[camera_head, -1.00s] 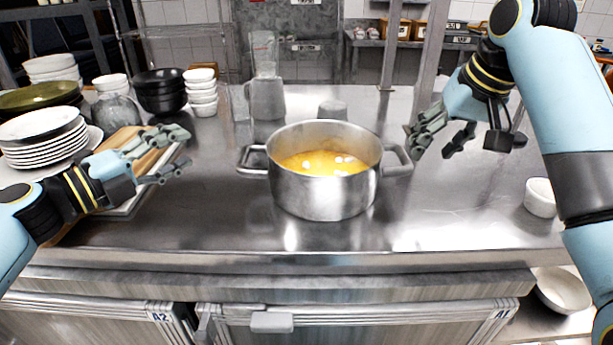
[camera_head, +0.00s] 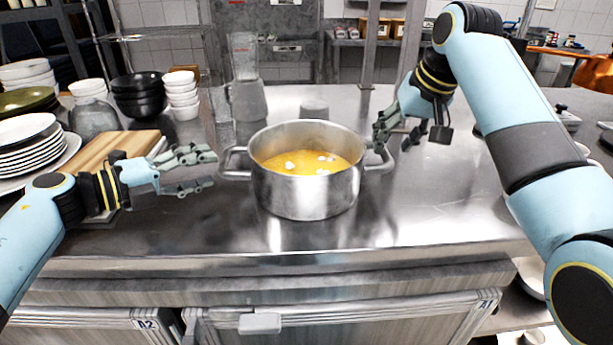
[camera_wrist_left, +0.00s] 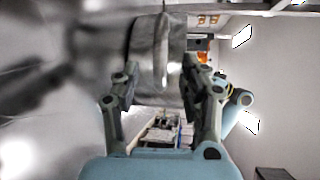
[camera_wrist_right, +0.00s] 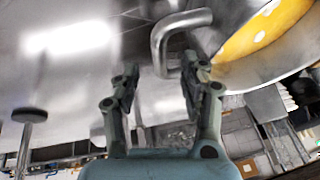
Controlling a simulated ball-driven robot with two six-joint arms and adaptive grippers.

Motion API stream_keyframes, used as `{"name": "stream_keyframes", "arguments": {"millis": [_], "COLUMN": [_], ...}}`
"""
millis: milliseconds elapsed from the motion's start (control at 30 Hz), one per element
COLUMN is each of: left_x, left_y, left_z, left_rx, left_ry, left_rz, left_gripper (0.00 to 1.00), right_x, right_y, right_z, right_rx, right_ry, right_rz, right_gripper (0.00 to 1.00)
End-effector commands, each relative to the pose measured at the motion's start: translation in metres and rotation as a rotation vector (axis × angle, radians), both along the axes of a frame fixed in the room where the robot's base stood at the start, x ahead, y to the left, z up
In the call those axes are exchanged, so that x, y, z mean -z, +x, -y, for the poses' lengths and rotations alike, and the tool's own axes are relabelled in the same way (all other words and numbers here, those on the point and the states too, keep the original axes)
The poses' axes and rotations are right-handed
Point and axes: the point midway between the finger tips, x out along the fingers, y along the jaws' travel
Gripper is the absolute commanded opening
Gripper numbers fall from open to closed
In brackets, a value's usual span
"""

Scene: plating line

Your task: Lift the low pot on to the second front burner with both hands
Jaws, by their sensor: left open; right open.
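The low pot (camera_head: 305,190) is a steel pot with two side handles, holding yellow-orange food with pale pieces. It stands upright on the steel counter. My left gripper (camera_head: 212,170) is open just left of the pot's left handle (camera_head: 232,163). In the left wrist view the pot (camera_wrist_left: 150,45) and its handle lie ahead of the open fingers. My right gripper (camera_head: 384,148) is open at the right handle (camera_head: 381,165); in the right wrist view that handle (camera_wrist_right: 160,45) lies ahead, between the open fingers. Neither gripper holds it. No burner is clearly visible.
Plates (camera_head: 30,140), a wooden board (camera_head: 115,150) and stacked black bowls (camera_head: 138,95) and white bowls (camera_head: 181,95) stand at left. A blender (camera_head: 245,90) and a small grey container (camera_head: 314,109) stand behind the pot. The counter (camera_head: 440,205) right of the pot is mostly clear.

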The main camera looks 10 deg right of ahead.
Motion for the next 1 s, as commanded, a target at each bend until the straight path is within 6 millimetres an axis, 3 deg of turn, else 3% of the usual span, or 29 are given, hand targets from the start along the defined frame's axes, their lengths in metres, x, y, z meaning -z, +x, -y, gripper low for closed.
{"name": "stream_keyframes", "arguments": {"millis": [100, 300, 700, 1000], "left_x": [0.003, 0.007, 0.008, 0.008], "left_y": [0.012, 0.024, 0.027, 0.027], "left_z": [0.017, 0.035, 0.040, 0.040], "left_rx": [0.001, -0.001, 0.000, 0.000], "left_ry": [-0.002, -0.001, 0.000, 0.001], "left_rz": [0.000, 0.000, 0.000, -0.001], "left_gripper": [0.44, 0.44, 0.44, 0.06], "right_x": [0.019, 0.039, 0.044, 0.044], "right_y": [0.008, 0.017, 0.019, 0.019], "right_z": [-0.003, -0.007, -0.008, -0.007], "right_rx": [-0.001, 0.000, 0.000, 0.000], "right_ry": [0.000, 0.001, 0.000, 0.000], "right_rz": [-0.003, 0.000, 0.001, 0.001], "right_gripper": [0.44, 0.44, 0.44, 0.06]}}
